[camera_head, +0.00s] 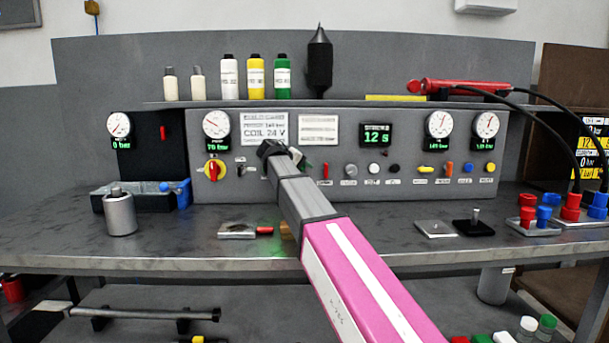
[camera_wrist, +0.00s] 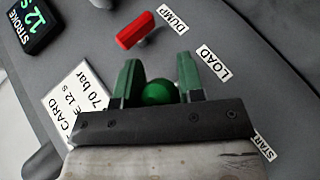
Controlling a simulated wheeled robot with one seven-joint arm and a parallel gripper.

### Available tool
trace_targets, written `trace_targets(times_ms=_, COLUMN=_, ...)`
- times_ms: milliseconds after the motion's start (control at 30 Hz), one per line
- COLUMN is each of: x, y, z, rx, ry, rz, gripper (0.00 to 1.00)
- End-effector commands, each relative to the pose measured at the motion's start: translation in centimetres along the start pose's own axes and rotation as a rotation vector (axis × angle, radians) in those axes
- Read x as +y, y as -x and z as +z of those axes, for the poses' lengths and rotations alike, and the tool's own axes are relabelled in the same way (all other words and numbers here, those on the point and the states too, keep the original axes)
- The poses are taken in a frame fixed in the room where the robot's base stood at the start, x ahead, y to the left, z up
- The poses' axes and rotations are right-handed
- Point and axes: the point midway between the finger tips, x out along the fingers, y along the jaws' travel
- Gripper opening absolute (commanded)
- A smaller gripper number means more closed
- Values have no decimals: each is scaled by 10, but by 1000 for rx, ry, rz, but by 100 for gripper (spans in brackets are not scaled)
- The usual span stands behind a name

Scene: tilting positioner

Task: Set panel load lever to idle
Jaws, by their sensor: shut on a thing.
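The load lever shows in the wrist view as a round green knob (camera_wrist: 158,92) beside a LOAD label (camera_wrist: 213,64). My gripper (camera_wrist: 158,72) has its two green fingers on either side of this knob and is shut on it. The lever's shaft and pivot are hidden behind the knob and gripper, so its tilt cannot be read. In the head view my gripper (camera_head: 272,149) reaches the grey control panel (camera_head: 340,155) below the white placards, and the lever is hidden there.
A red lever (camera_wrist: 136,31) by a DUMP label stands close to my fingers. A START label (camera_wrist: 263,147) lies on the other side, partly covered. Several buttons line the panel to the right.

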Motion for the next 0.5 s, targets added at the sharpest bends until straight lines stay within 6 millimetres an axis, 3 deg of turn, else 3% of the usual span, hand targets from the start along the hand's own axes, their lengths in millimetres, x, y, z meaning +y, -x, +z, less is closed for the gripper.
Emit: trace_targets(times_ms=500, x=8, y=3, z=-6, rx=7, ry=-7, rz=7, gripper=0)
